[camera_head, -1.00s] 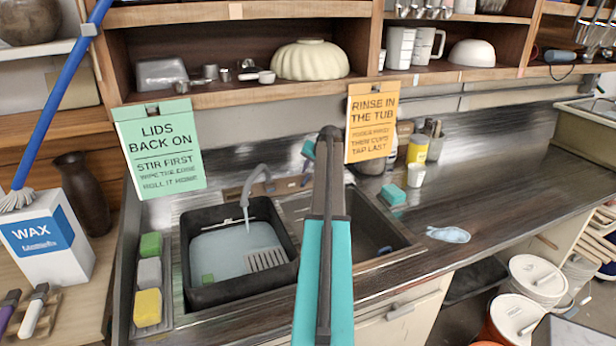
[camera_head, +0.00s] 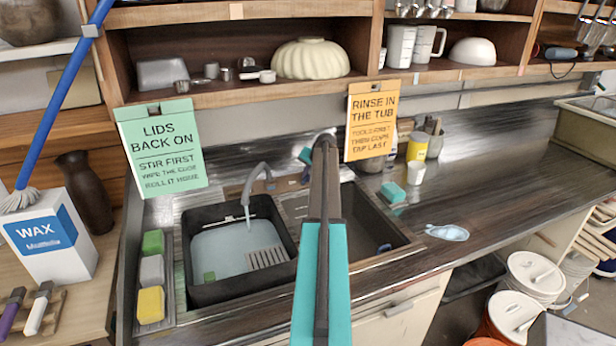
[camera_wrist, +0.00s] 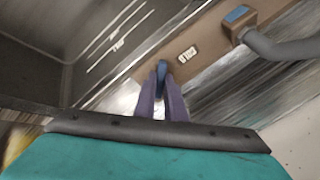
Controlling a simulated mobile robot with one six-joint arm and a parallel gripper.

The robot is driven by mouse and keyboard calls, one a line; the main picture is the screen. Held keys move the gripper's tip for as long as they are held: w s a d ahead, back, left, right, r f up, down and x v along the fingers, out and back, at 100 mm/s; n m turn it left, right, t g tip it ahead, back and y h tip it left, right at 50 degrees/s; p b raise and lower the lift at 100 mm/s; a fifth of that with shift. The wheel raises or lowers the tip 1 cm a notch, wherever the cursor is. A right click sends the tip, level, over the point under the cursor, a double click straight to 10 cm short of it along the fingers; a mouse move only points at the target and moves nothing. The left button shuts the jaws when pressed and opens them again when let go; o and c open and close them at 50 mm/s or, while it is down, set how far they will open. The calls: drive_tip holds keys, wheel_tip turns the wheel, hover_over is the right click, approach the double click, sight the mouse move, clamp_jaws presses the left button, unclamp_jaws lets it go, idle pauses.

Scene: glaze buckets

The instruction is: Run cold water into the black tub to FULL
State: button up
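The black tub (camera_head: 212,296) stands in the left sink basin. Pale blue water (camera_head: 222,246) lies in it below the rim, with part of the inner walls bare. A thin stream falls from the grey tap spout (camera_head: 247,188) into the tub. The spout also shows at the right of the wrist view (camera_wrist: 285,48). My gripper (camera_wrist: 163,88) has two purple fingers close around a small blue tap handle (camera_wrist: 162,70) by a brown panel. I cannot tell whether they clamp it. In the head view my arm hides the fingers.
A green block (camera_head: 209,277) and a slotted pale piece (camera_head: 267,257) are in the tub. Sponges (camera_head: 151,304) line a tray left of it. The right basin (camera_head: 372,232) is behind my arm. A blue cloth (camera_head: 447,232) lies on the counter.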

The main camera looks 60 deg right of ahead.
drive_tip(key=shift+m, duration=0.3)
clamp_jaws()
drive_tip(key=m+b, duration=0.1)
drive_tip(key=m, duration=0.2)
drive_tip(key=shift+b, duration=0.35)
drive_tip(key=m+b, duration=0.1)
drive_tip(key=m, duration=0.4)
drive_tip(key=shift+t, duration=0.3)
drive_tip(key=shift+s, duration=0.1)
drive_tip(key=o, duration=0.7)
unclamp_jaws()
drive_tip(key=b+v, duration=0.3)
drive_tip(key=v, duration=1)
drive_tip(key=shift+s+a+r, duration=0.1)
drive_tip(key=shift+s+r, duration=0.15)
drive_tip(key=shift+r, duration=0.05)
